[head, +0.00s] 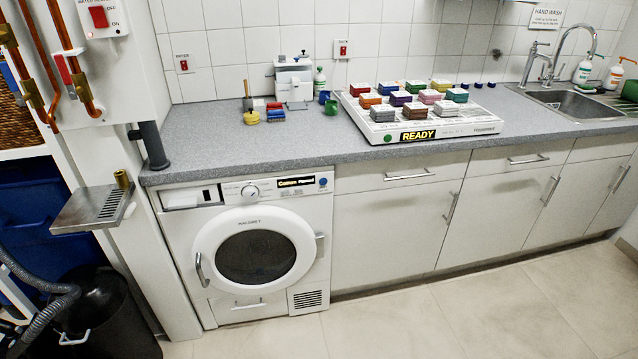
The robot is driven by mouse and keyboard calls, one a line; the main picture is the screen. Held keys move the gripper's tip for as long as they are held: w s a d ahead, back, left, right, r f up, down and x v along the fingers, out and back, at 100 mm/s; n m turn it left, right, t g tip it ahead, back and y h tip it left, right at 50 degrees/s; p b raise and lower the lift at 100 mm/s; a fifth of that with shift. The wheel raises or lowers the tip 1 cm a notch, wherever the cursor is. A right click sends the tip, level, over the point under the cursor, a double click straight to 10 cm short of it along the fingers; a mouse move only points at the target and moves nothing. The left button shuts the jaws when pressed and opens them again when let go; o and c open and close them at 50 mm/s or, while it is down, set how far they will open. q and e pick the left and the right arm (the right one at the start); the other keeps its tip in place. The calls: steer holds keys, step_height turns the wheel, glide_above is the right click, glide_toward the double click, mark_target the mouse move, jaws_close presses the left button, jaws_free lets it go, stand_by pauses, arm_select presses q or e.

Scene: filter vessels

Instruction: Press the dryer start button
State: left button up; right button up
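A white front-loading dryer (262,254) stands under the grey counter at the left, its round dark-glass door (256,257) looking shut. Its control panel has a drawer front at the left, a round dial (250,191), a small display (296,182) with yellow and white text too small to read surely, and a small round blue button (323,182) at the right end. The blue button may be the start button; no label on it is readable. Nothing covers the panel. Neither of my grippers is in view.
The counter (225,160) overhangs the panel. A white board (372,128) marked READY holds several coloured blocks on it. A metal drip tray (95,208) juts out left of the dryer, above a black bin (105,315). The tiled floor (400,325) in front is clear.

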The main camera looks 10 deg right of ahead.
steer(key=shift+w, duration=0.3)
